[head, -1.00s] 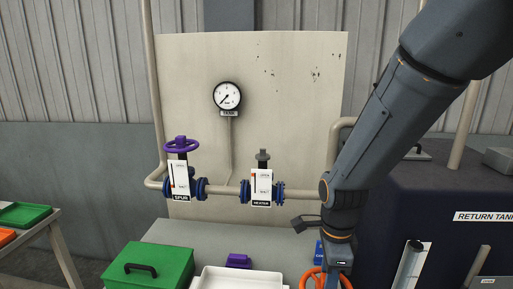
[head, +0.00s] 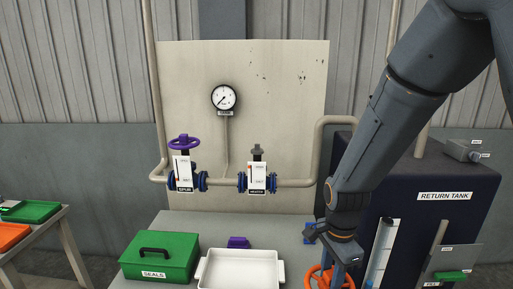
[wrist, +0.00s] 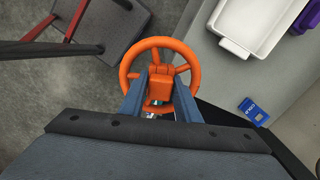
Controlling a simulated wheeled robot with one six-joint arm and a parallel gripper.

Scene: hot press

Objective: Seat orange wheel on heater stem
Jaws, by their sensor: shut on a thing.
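The orange wheel (head: 330,277) is at the lower right of the head view, below my arm. My gripper (wrist: 160,88) is shut on the orange wheel's hub, and the wheel's rim and spokes show in the wrist view (wrist: 127,65). The wheel hangs beside the bench edge, over the floor. The heater valve (head: 257,178), with a white label plate, sits on the pipe in front of the beige panel. Its bare grey stem (head: 257,151) points up with no wheel on it. The gripper is well to the right of and nearer than the stem.
The spur valve with a purple wheel (head: 184,143) stands left of the heater valve. A gauge (head: 224,97) is above. A green box (head: 160,258), white tray (head: 240,268) and purple block (head: 238,242) are on the bench. The return tank (head: 447,180) stands right.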

